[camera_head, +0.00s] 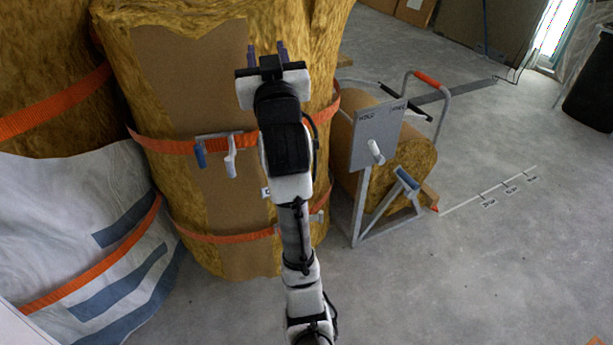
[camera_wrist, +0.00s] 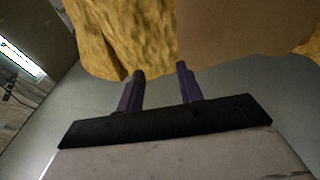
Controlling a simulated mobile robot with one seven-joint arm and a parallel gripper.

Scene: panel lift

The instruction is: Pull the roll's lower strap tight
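The large yellow insulation roll (camera_head: 325,40) stands upright with a brown paper face (camera_head: 190,65). Its lower orange strap (camera_head: 208,237) runs around it near the bottom. A small grey fitting shows on this strap beside my arm, which hides part of the strap. The upper orange strap (camera_head: 160,145) carries a buckle with a blue tab (camera_head: 200,153) and a white lever (camera_head: 231,160). My gripper (camera_head: 267,48) is raised high before the roll, well above both straps. Its purple fingers are apart and empty in the wrist view (camera_wrist: 159,70), with the roll (camera_wrist: 130,35) beyond them.
A grey stand with a labelled panel (camera_head: 378,135) and white knob is at the right, before a smaller roll (camera_head: 415,160). A white sheet with blue stripes (camera_head: 75,200) covers the left. A dark bin (camera_head: 590,85) stands far right. The floor (camera_head: 480,270) at right front is clear.

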